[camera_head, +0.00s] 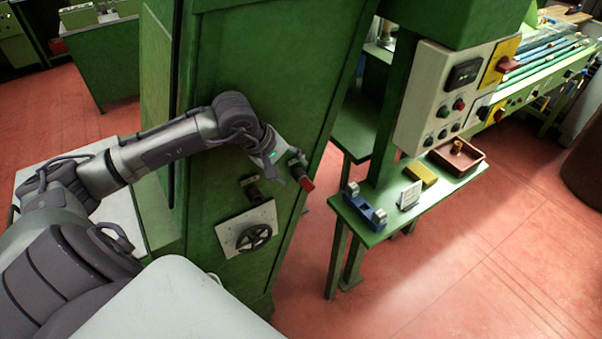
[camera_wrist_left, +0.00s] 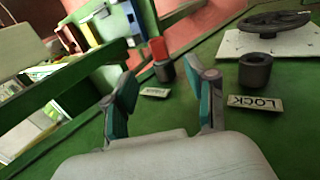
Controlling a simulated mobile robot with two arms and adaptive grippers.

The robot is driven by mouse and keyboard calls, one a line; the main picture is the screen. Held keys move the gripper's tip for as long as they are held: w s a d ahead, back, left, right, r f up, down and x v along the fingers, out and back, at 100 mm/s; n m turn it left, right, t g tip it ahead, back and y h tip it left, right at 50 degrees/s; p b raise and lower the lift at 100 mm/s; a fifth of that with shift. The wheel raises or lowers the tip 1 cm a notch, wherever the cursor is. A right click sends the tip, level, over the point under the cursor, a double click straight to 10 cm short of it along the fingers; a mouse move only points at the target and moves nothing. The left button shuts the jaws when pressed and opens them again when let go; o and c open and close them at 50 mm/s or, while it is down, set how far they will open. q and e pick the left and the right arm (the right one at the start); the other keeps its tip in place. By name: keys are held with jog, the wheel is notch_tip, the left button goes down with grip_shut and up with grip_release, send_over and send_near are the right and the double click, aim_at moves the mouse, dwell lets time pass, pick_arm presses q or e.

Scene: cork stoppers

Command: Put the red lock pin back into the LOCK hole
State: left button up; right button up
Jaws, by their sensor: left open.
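The red lock pin (camera_wrist_left: 157,49) sits in a dark socket (camera_wrist_left: 164,70) on the green machine panel, above a small label whose text I cannot read. In the head view the red pin (camera_head: 308,186) shows at the panel's right edge. The LOCK hole is a dark round collar (camera_wrist_left: 257,68) above the LOCK label (camera_wrist_left: 256,103); it also shows in the head view (camera_head: 254,193). My left gripper (camera_wrist_left: 162,72) is open, its teal-padded fingers pointing toward the pin, with nothing held. In the head view the left gripper (camera_head: 297,170) is close to the pin. My right gripper is not in view.
A black handwheel (camera_head: 254,238) on a white plate (camera_head: 232,230) is below the LOCK collar. To the right, a green shelf (camera_head: 365,232) carries a blue item (camera_head: 368,212), a white card, a yellow block and a red tray (camera_head: 473,170). A control box (camera_head: 436,100) is above.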

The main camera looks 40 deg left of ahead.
aim_at(308, 186)
pick_arm(q)
jog(key=p+x, duration=0.2)
jog(key=x, duration=0.5)
jog(key=shift+d+r, duration=0.1)
jog(key=shift+d, duration=0.05)
jog(key=shift+w+f, duration=0.2)
jog(key=shift+f, duration=0.3)
grip_shut()
jog(key=shift+d, duration=0.2)
jog(key=shift+s+d, duration=0.25)
jog(key=shift+d, duration=0.15)
jog(key=shift+d, duration=0.1)
